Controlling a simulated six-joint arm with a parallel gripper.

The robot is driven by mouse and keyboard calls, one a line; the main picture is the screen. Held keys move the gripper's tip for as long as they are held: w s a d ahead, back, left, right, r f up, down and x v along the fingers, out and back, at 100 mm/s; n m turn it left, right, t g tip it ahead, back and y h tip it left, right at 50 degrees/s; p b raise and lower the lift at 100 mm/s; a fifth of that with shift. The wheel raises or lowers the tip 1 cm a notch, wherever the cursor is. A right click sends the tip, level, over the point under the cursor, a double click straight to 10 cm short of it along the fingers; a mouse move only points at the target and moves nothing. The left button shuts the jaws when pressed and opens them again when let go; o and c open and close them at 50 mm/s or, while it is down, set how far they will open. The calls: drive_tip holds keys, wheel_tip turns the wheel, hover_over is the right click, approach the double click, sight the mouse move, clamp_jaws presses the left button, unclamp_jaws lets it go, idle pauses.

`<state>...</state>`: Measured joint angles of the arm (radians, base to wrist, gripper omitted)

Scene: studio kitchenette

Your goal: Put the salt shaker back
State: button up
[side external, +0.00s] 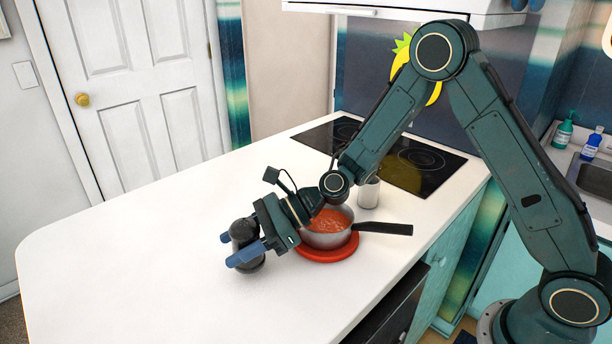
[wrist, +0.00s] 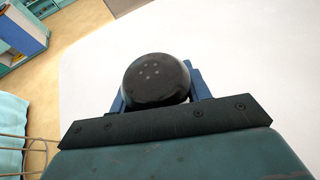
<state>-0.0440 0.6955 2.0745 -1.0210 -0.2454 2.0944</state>
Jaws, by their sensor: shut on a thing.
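A dark, round-topped salt shaker (side external: 246,232) is between the blue fingers of my gripper (side external: 242,249) at the left of the pan, over the white counter. In the wrist view its black top with several small holes (wrist: 156,78) faces the camera, between the blue fingers (wrist: 158,97). My gripper is shut on the shaker. The shaker looks upright, and I cannot tell whether its base touches the counter.
A pan of red sauce (side external: 328,229) sits on a red round mat (side external: 327,252), its black handle (side external: 385,228) pointing right. A pale cylindrical container (side external: 368,193) stands behind it, near the black hob (side external: 415,165). The left part of the counter (side external: 120,245) is clear.

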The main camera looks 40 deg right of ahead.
sight(254, 223)
drive_tip(key=shift+f, duration=1.4)
drive_tip(key=shift+f, duration=0.15)
drive_tip(key=o, duration=1.1)
drive_tip(key=shift+c, duration=0.2)
drive_tip(key=shift+r, duration=0.2)
drive_tip(key=v, duration=0.3)
drive_tip(key=shift+d+r, duration=0.1)
drive_tip(key=shift+r, duration=0.05)
wheel_tip(254, 223, up, 5)
drive_tip(key=shift+r, duration=0.8)
